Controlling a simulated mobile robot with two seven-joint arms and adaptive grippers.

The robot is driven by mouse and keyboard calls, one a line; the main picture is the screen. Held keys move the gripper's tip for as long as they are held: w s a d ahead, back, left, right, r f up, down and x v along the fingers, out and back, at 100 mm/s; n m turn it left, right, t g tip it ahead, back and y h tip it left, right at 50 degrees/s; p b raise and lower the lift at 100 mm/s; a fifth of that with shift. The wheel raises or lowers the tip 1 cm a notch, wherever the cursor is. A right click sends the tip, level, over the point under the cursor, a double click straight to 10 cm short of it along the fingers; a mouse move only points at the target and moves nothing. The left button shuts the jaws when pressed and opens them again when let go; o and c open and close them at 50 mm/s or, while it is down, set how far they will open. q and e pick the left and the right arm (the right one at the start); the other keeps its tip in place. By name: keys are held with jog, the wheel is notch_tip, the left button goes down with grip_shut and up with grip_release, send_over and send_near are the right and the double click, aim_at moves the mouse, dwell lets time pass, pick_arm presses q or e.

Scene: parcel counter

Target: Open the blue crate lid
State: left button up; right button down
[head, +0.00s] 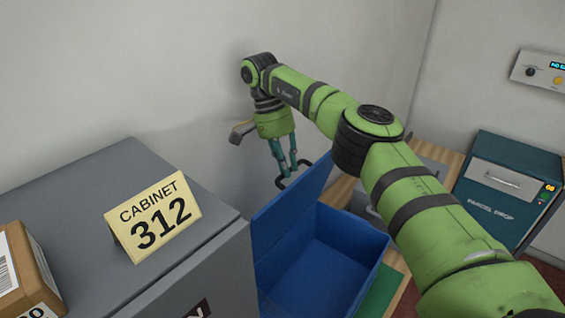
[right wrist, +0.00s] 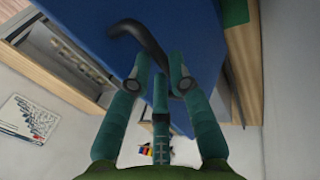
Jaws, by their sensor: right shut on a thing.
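The blue crate (head: 335,262) stands on the counter right of the grey cabinet, and I see into its inside. Its blue lid (head: 291,208) is raised and tilted up along the left side. My right gripper (head: 288,172) is at the lid's upper edge, shut on the dark lid handle (head: 282,183). In the right wrist view the gripper (right wrist: 160,82) has its fingers at the bent handle (right wrist: 142,36), with the blue lid (right wrist: 200,38) behind it. The arm hides part of the crate's right side. My left gripper is not in view.
The grey cabinet (head: 95,200) on the left carries a yellow sign (head: 152,214) and a cardboard parcel (head: 22,268). A teal parcel drop box (head: 505,190) stands at the right. A wall is close behind my right gripper.

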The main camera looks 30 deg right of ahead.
jog(key=shift+w+d+f, duration=0.15)
jog(key=shift+w+f, duration=0.05)
jog(key=shift+f, duration=0.3)
jog(key=c, duration=1.4)
grip_release()
jog(key=shift+o, duration=1.4)
jog(key=shift+w+d+f, duration=0.15)
jog(key=shift+d, duration=0.05)
jog(key=shift+w+a, duration=0.1)
jog(key=shift+w, duration=0.1)
